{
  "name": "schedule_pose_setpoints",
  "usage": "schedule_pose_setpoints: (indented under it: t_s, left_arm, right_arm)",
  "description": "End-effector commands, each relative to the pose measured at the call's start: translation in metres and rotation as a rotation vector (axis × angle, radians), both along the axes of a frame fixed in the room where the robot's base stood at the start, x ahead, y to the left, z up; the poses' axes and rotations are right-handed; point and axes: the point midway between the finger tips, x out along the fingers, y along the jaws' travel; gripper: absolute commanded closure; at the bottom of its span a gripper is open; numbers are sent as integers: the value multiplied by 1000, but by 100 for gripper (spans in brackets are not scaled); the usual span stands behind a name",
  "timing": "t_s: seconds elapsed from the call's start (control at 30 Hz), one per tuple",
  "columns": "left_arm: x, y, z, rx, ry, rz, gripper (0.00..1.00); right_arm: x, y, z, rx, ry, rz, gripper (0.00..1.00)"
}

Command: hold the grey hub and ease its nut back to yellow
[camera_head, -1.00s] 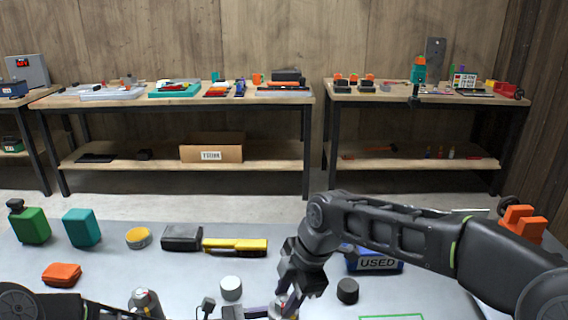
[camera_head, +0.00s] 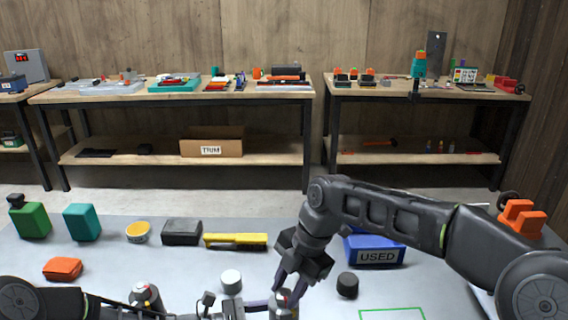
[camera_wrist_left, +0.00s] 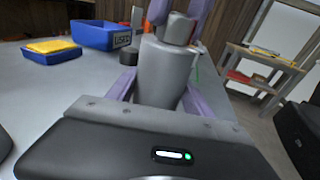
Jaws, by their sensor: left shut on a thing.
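The grey hub (camera_wrist_left: 166,72) stands upright between the purple fingers of my left gripper (camera_wrist_left: 158,97), which is shut on it. In the head view the hub (camera_head: 283,312) is at the bottom edge, mostly hidden. Its grey nut (camera_wrist_left: 175,28) sits on top in the left wrist view. My right gripper (camera_head: 288,290) reaches down from above, with its purple fingers on either side of the nut. I cannot tell whether they press on it. No yellow mark on the hub can be made out.
On the table, a white round piece (camera_head: 231,281) and a black round piece (camera_head: 347,285) stand near the hub. Behind are a blue USED bin (camera_head: 376,256), a yellow-handled brush (camera_head: 236,241), a dark block (camera_head: 182,232), a yellow-topped tin (camera_head: 138,232) and an orange block (camera_head: 63,268).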

Motion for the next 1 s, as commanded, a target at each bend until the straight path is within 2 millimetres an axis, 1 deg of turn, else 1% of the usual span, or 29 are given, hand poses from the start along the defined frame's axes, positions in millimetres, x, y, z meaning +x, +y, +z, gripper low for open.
schedule_pose_setpoints:
  t_s: [0.03,0.27,0.3,0.53,0.7,0.8,1.0]
  left_arm:
    - [-1,-1,1,-2,-1,-3,79]
    - [-1,-1,1,-2,0,-2,79]
    - [-1,-1,1,-2,0,-2,79]
    - [0,-1,0,-2,0,-1,79]
    - [0,0,0,-1,0,-1,79]
    - [0,0,0,-1,0,0,79]
    - [0,0,0,-1,-1,0,79]
  right_arm:
    - [0,0,-2,-1,2,1,63]
    - [0,0,-1,-1,1,-2,44]
    - [0,0,-1,-1,1,-2,44]
    - [0,0,0,-1,1,-13,44]
    - [-2,0,0,-1,-2,-151,44]
    - [-2,0,0,-1,0,-204,44]
    - [-1,0,0,0,0,-205,44]
